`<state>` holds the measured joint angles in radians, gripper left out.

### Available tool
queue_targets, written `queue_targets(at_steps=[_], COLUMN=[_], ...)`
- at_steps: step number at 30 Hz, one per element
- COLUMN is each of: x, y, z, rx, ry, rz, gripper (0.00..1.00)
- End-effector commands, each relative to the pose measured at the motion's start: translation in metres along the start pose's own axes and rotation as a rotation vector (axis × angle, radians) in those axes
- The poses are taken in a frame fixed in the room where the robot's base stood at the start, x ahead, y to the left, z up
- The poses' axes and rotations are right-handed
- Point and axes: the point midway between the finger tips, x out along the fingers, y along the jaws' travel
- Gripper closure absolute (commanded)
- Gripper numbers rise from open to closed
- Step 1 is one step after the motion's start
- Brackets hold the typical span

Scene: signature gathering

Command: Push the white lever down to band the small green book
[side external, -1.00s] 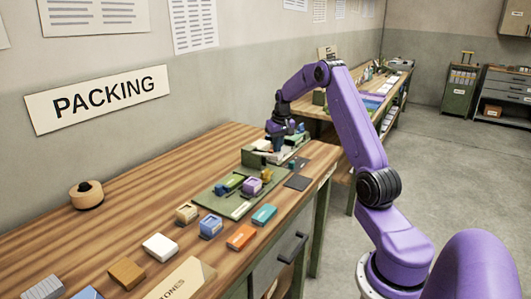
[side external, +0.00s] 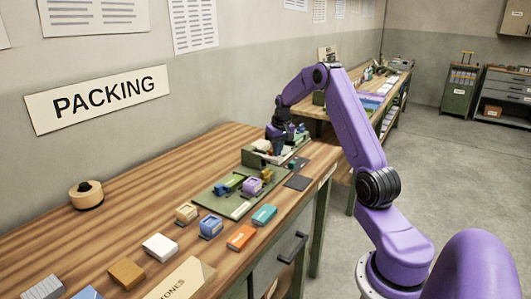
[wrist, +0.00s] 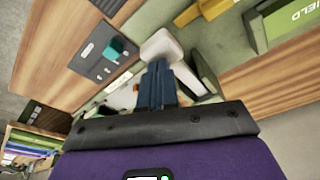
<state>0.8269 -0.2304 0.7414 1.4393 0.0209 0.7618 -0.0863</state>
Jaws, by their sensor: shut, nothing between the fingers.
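My gripper (side external: 278,146) is at the green machine (side external: 249,157) at the far end of the bench, fingers pointing down. In the wrist view my gripper's blue fingers (wrist: 157,84) are closed together and hold nothing. A white rounded part, which looks like the white lever (wrist: 163,43), shows just beyond the fingertips. The fingertips overlap its near edge; I cannot tell whether they touch it. Pale parts of the machine lie beneath the fingers. I cannot make out the small green book in the machine; the gripper covers much of that area.
A green tray (side external: 241,211) with several small blocks lies in front of the machine. A dark plate (side external: 297,182) lies beside it. A dark panel with a teal block (wrist: 114,48) is near the fingers in the wrist view. More coloured blocks stand along the bench.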

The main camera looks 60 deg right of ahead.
Motion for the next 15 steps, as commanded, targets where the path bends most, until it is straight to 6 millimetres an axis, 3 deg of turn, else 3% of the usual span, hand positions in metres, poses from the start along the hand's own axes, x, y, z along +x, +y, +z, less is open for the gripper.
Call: queue_targets(at_steps=[15], x=[0.0091], y=[-0.0002], z=[0.0020], rx=[0.000], ry=[-0.001], rz=[0.000], gripper=[1.00])
